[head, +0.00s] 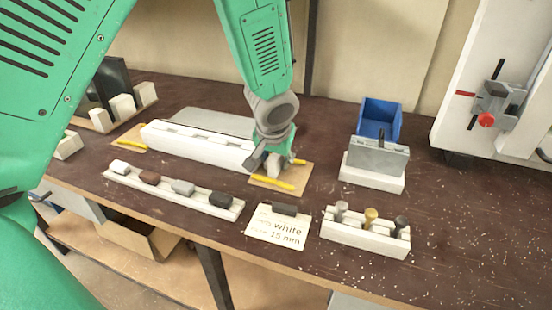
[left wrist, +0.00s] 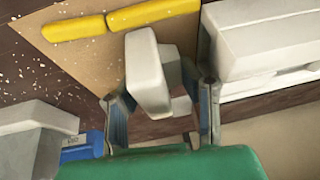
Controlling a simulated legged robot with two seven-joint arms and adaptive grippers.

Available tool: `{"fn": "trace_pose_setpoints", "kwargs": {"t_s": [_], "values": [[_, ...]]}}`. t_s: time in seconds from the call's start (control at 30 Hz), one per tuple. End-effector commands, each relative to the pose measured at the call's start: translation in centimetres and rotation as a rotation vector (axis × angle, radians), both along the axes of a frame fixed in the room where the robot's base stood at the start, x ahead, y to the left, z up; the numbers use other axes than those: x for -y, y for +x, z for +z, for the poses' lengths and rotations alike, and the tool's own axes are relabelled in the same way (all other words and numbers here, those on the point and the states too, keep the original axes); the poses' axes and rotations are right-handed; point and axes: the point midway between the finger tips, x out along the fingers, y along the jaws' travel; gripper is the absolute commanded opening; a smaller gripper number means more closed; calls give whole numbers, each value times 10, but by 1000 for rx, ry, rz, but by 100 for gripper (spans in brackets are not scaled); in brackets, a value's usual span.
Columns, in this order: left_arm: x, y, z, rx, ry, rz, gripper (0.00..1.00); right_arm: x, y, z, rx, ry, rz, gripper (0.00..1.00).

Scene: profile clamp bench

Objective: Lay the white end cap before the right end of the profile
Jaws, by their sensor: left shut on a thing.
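The white profile (head: 195,146) lies along the bench; its right end is at my left gripper (head: 270,163), and in the left wrist view the profile (left wrist: 265,40) is at the upper right. My left gripper is shut on an off-white end cap (left wrist: 148,70), held between its two fingers just off the profile's right end, with a finger between them. In the head view the cap (head: 274,166) is partly hidden by the fingers. It is over the tan board with yellow strips (head: 272,183); I cannot tell whether it touches the board. My right gripper is not in view.
A white rack (head: 205,204) in front holds white, brown, grey and black blocks. A card (head: 278,232) reads "white" and "15 mm". A rack of pegs (head: 365,238), a grey fixture on a white block (head: 375,173) and a blue bin (head: 380,117) stand to the right.

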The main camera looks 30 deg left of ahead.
Motion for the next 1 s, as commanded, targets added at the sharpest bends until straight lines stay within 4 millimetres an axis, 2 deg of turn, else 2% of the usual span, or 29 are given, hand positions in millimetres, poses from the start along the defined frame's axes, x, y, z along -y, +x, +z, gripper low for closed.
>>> {"fn": "trace_pose_setpoints", "kwargs": {"t_s": [0.17, 0.57, 1.0], "values": [[5, 0, 2, 2, 5, -3, 0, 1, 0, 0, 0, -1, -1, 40], [-1, 1, -1, 0, -5, -2, 0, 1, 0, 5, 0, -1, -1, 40], [7, 1, 1, 1, 3, -3, 0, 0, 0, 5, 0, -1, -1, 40]]}}
